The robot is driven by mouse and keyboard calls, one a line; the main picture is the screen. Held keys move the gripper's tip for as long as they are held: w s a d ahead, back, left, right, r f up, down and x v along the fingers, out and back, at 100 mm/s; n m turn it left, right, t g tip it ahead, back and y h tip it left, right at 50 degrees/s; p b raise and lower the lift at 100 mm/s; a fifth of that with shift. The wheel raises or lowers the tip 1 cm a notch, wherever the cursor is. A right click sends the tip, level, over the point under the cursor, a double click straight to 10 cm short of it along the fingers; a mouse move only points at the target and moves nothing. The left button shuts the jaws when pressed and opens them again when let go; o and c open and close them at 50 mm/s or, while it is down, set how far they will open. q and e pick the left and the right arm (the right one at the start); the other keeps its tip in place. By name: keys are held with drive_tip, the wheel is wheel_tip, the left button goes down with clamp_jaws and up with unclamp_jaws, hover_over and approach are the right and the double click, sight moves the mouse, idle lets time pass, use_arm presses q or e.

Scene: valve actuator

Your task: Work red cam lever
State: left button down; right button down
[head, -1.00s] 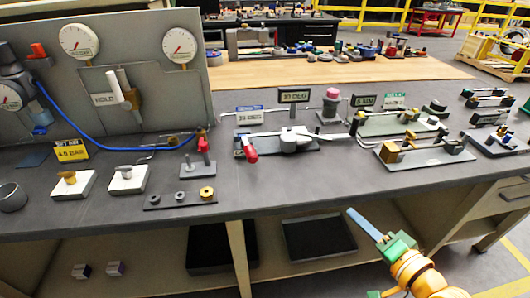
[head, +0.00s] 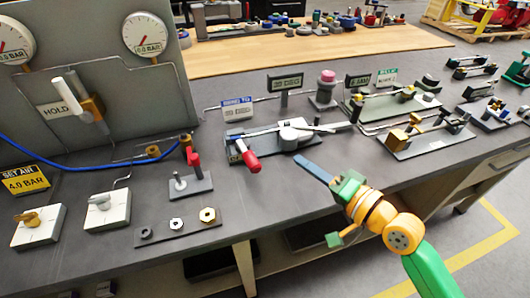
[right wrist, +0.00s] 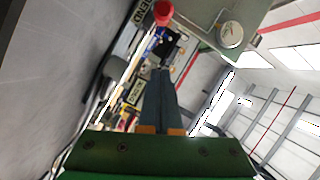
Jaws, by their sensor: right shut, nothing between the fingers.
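A lever with a red grip (head: 251,160) sticks out toward the front from a flat grey fixture (head: 275,152) on the bench. I cannot tell from the picture which is the cam lever. My right gripper (head: 312,170) is shut and empty, in front and to the right of the red grip, apart from it. In the right wrist view its fingers (right wrist: 163,85) lie together, and a red rounded end (right wrist: 160,12) shows beyond their tips. My left gripper is not in view.
A sign reading 20 DEG (head: 285,82) stands behind the fixture. Two white blocks with handles, including one (head: 107,211), and a strip with several nuts (head: 176,223) lie at the left. A panel with gauges (head: 149,33) rises behind. More fixtures stand at the right (head: 428,135).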

sight(258, 161)
drive_tip(key=w+a, duration=0.1)
drive_tip(key=a, duration=0.1)
drive_tip(key=w+a+f+p, duration=0.1)
drive_tip(key=w+a, duration=0.1)
drive_tip(key=w+a+f+p, duration=0.1)
drive_tip(key=a, duration=0.2)
drive_tip(key=shift+w, duration=0.15)
drive_tip(key=shift+s+a+f, duration=0.2)
drive_tip(key=shift+s+a, duration=0.1)
drive_tip(key=shift+s, duration=0.1)
drive_tip(key=shift+w+f, duration=0.1)
drive_tip(key=shift+a, duration=0.1)
drive_tip(key=shift+s+a+p, duration=0.45)
drive_tip(key=shift+a+p, duration=0.2)
drive_tip(key=shift+s+a+f, duration=0.1)
